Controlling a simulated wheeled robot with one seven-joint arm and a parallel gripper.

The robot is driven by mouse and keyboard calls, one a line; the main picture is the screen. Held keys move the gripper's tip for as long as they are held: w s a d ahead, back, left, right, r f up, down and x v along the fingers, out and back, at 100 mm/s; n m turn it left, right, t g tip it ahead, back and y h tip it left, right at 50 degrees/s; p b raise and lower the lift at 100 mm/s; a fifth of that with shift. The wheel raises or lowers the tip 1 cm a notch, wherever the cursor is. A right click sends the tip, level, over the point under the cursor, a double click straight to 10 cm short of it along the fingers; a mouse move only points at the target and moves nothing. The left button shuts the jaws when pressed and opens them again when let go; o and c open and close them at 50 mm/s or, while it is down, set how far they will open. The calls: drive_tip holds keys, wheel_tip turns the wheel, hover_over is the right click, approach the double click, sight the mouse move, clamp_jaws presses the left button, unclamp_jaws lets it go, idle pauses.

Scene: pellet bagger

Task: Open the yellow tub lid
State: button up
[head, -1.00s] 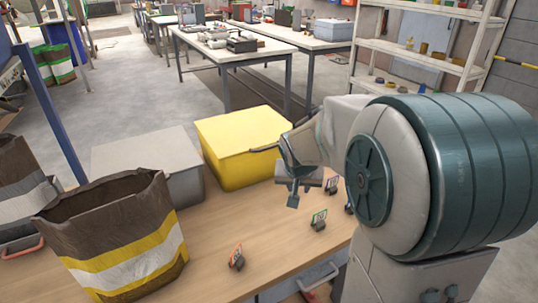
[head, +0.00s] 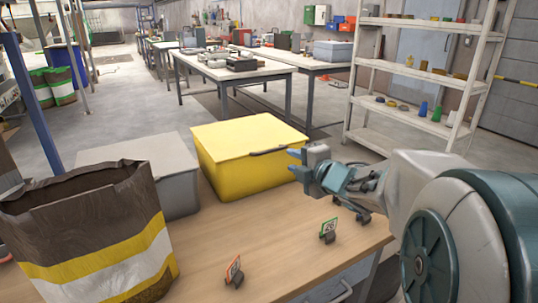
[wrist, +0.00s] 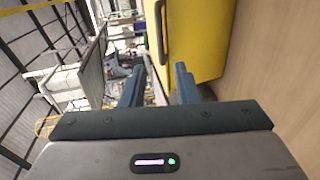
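The yellow tub (head: 240,170) stands on the wooden bench with its flat yellow lid (head: 248,134) shut. A dark handle (head: 268,152) runs along the lid's edge on the right side. My gripper (head: 294,163) is just right of the tub, close to the handle's end, with its fingers pointing left. In the wrist view the tub (wrist: 198,40) fills the upper middle, and the dark handle (wrist: 161,32) shows on it, ahead of the fingers. My gripper (wrist: 160,85) is open there, with a clear gap between its two blue fingers and nothing in it.
A grey tub (head: 150,165) stands left of the yellow one. A brown, yellow and white bag (head: 95,235) stands open at the front left. Small tag holders (head: 328,231) sit on the bench (head: 215,240). White shelves (head: 415,75) stand behind at the right.

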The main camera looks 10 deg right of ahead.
sight(273, 151)
drive_tip(key=b+x, duration=0.1)
drive_tip(key=x, duration=1.1)
drive_tip(key=shift+w+d+f, duration=0.1)
drive_tip(key=shift+w, duration=0.15)
